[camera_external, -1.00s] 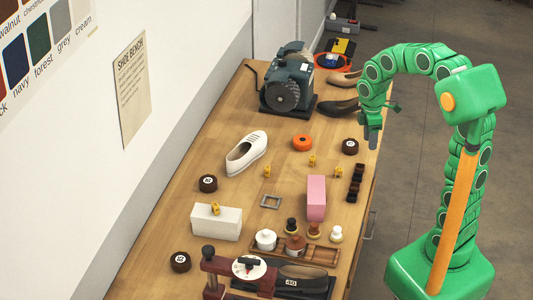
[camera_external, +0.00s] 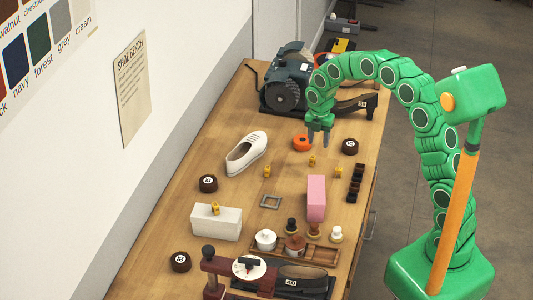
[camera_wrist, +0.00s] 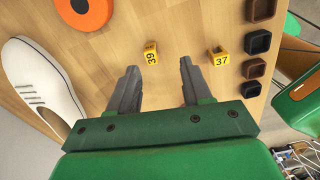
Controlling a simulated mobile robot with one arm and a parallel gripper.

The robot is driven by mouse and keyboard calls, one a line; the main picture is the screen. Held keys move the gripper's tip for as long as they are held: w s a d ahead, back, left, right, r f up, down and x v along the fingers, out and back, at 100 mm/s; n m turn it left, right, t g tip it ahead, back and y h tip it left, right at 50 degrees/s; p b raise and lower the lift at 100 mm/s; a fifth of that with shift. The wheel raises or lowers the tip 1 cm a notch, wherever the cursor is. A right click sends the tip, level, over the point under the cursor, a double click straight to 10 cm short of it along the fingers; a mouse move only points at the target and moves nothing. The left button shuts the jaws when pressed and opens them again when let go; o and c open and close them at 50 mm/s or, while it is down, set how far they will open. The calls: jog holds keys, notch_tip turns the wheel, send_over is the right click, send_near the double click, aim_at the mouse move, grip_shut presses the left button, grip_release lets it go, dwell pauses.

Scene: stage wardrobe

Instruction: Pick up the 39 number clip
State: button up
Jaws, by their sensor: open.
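The 39 number clip (camera_wrist: 151,52) is a small yellow block with a black 39, lying on the wooden bench. In the external view the clip (camera_external: 312,160) sits just below the orange ring. My gripper (camera_external: 319,142) is above the bench, pointing down, close to the clip and a little behind it in the picture. In the wrist view my gripper (camera_wrist: 158,66) is open with nothing between its fingers. The 39 clip lies beyond the fingertips, toward the left finger. A similar yellow clip marked 37 (camera_wrist: 219,56) lies to its right.
The orange ring (camera_external: 301,142) is near my gripper. Other yellow clips are on the bench (camera_external: 267,171) and on a white block (camera_external: 215,209).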

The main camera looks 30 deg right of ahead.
aim_at(310, 156)
jog(key=shift+w+a+f, duration=0.15)
jog(key=shift+w+f, duration=0.2)
jog(key=shift+w, duration=0.05)
notch_tip(310, 156, down, 2)
jog(key=shift+f, duration=0.15)
jog(key=shift+a+f, duration=0.25)
jog(key=shift+f, duration=0.65)
jog(key=shift+a+f, duration=0.25)
jog(key=shift+f, duration=0.6)
jog(key=shift+a+f, duration=0.25)
jog(key=shift+f, duration=0.65)
jog(key=shift+c, duration=0.3)
grip_shut()
